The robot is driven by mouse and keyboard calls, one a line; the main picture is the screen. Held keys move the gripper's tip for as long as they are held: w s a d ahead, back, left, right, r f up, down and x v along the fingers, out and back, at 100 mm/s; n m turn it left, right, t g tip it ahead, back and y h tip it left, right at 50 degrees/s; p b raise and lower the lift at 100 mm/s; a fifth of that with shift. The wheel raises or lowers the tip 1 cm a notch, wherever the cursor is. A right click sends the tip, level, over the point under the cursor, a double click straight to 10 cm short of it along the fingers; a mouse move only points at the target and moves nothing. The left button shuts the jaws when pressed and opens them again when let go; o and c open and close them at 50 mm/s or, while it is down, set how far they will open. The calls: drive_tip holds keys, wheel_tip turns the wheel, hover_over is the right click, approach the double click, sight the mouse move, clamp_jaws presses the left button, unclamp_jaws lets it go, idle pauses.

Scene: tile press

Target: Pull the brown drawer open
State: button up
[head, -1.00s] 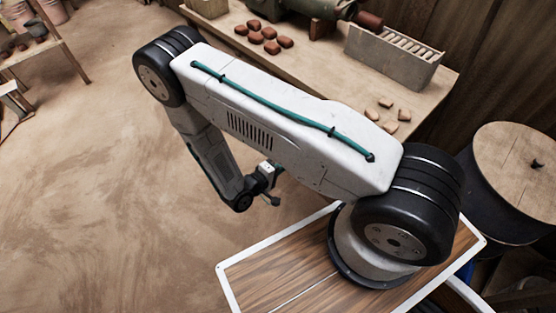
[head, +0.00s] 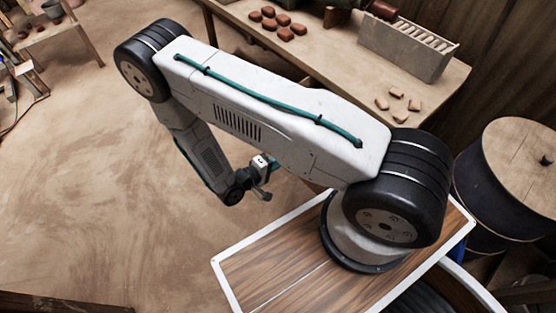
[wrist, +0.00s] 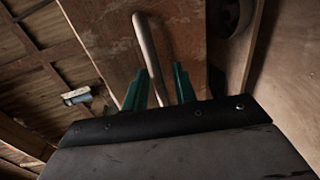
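In the wrist view, a reddish-brown worn front panel (wrist: 105,40), which looks like the brown drawer's front, fills the upper middle. A pale metal bar handle (wrist: 148,48) curves out from it. The two teal fingers of my gripper (wrist: 158,88) stand apart, one on each side of the handle's lower part. The handle lies between them, with narrow gaps that seem to remain.
A workbench (head: 330,60) carries red-brown blocks (head: 278,22), a slotted grey box (head: 405,47) and pale pieces (head: 398,98). A large drum (head: 515,165) stands at right. A dark wooden edge (head: 60,304) shows at lower left. The dusty floor at left is open.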

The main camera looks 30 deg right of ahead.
drive_tip(key=shift+a, duration=0.1)
drive_tip(key=shift+a+r, duration=0.1)
drive_tip(key=shift+a, duration=0.15)
drive_tip(key=v, duration=0.7)
drive_tip(key=shift+a, duration=0.1)
idle(0.4)
